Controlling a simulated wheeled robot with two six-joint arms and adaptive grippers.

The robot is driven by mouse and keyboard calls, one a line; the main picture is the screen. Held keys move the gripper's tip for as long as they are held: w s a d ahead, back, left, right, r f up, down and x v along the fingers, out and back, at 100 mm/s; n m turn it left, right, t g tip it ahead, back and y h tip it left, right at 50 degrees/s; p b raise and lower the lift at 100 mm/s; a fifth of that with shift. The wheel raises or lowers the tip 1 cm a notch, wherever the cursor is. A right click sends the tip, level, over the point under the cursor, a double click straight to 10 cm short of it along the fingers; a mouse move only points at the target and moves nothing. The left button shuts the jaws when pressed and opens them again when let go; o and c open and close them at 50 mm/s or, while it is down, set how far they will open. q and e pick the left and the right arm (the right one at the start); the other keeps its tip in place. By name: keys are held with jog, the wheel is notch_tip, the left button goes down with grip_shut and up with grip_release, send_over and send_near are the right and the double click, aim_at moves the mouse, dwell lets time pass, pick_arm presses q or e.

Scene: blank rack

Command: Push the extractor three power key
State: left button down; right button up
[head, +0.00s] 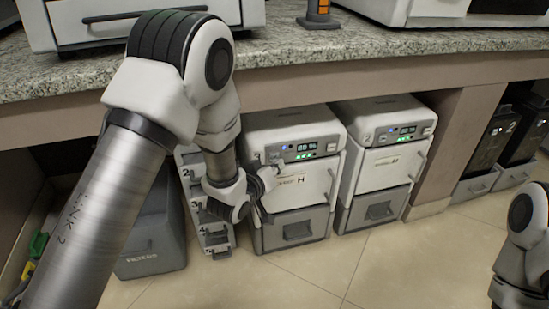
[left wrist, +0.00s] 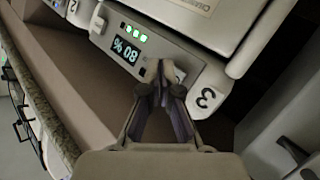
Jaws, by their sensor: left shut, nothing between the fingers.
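Extractor three (head: 316,178) is the left of two white machines under the counter, and its label 3 also shows in the left wrist view (left wrist: 206,98). Its control panel has a lit display (head: 305,147) with green lights; the display also shows in the left wrist view (left wrist: 126,50). My left gripper (head: 276,166) is shut and empty in front of the panel's left part. In the left wrist view its fingertips (left wrist: 165,72) lie between the display and the label 3. The fingers cover that part of the panel, so the power key is not clear and I cannot tell contact.
A similar machine (head: 385,165) labelled 2 stands just to the right. A numbered rack of small drawers (head: 213,238) stands to the left, beside a dark grey bin (head: 152,245). The stone counter (head: 400,42) overhangs above. The tiled floor in front is clear.

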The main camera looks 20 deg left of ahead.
dwell(0.6)
pick_arm(q)
jog(key=shift+w+a, duration=0.25)
jog(key=shift+w, duration=0.15)
jog(key=shift+w+a+p, duration=0.15)
jog(key=shift+w+p, duration=0.05)
jog(key=shift+p, duration=0.15)
dwell(0.3)
jog(key=shift+s+d, duration=0.45)
jog(key=shift+s, duration=0.15)
jog(key=s+d, duration=0.1)
jog(key=s+d+p, duration=0.1)
jog(key=s, duration=0.1)
jog(key=s+d, duration=0.1)
jog(key=s, duration=0.1)
jog(key=shift+d+p, duration=0.15)
jog(key=shift+p, duration=0.15)
